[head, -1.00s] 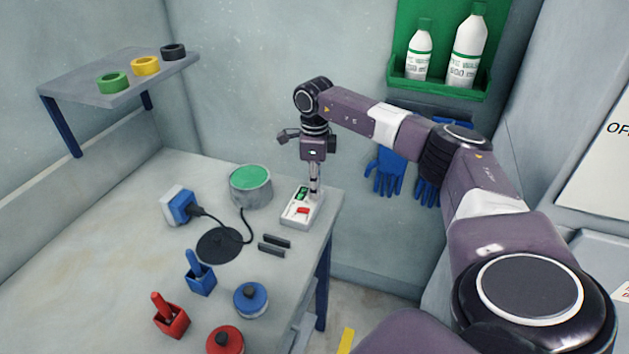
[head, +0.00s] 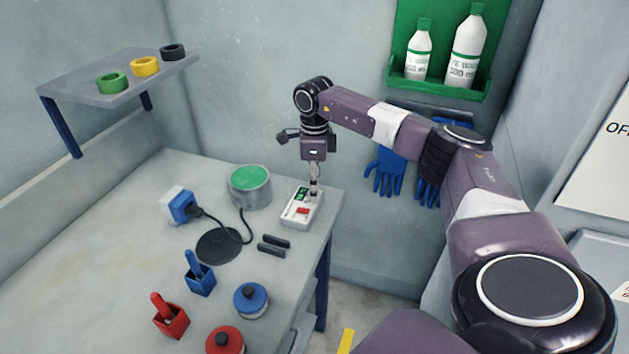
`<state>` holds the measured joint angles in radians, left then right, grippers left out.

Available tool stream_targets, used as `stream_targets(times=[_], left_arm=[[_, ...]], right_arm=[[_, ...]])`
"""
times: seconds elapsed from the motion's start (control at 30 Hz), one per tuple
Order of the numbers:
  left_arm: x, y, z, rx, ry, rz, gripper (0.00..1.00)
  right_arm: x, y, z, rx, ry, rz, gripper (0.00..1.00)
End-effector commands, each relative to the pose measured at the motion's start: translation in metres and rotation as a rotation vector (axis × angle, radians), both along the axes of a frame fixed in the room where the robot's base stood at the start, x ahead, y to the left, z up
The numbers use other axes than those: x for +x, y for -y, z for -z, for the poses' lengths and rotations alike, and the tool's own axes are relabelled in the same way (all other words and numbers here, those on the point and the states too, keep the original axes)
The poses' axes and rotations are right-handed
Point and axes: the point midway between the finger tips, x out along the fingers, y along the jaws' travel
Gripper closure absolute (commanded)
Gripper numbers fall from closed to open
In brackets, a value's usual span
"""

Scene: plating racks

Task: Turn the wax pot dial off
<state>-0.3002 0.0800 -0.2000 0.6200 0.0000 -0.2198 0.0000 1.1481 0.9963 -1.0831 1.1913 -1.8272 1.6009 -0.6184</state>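The wax pot (head: 249,197) is a grey round pot with green wax on top, at the back of the workbench. A black cord runs near it. A white control box (head: 291,219) with a green part and a red part lies right of the pot. I cannot make out a separate dial; part of the box may be hidden behind the gripper. My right gripper (head: 315,192) points straight down, its tips at the far right end of the box. Its fingers look close together, but their gap is unclear and contact cannot be told. My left gripper is not in view.
A blue-and-white plug unit (head: 177,205), a black round mat (head: 219,246) and two dark bars (head: 273,245) are nearby. Blue (head: 201,281) and red (head: 171,322) holders and round containers stand in front. The bench's left part (head: 90,260) is clear.

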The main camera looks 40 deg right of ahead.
Motion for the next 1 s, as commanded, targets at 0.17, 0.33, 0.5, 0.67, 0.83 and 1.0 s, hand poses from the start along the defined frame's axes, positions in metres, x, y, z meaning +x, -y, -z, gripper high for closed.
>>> stream_targets(times=[0.17,0.33,0.5,0.67,0.83,1.0], left_arm=[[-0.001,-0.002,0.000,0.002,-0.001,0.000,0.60],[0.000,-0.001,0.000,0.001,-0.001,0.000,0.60],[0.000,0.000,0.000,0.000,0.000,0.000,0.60],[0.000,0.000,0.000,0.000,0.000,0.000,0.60],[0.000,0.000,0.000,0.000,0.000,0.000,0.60],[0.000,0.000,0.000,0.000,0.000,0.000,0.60]], right_arm=[[0.001,0.000,-0.011,0.000,0.001,0.000,0.67],[0.001,0.000,-0.043,0.000,0.004,-0.001,0.67],[0.001,0.000,-0.080,0.001,0.005,0.000,0.67],[0.001,0.000,-0.106,0.001,0.004,0.000,0.67],[0.000,0.000,-0.119,0.000,0.001,0.000,0.67],[0.000,0.000,-0.120,0.000,0.000,0.000,0.67]])
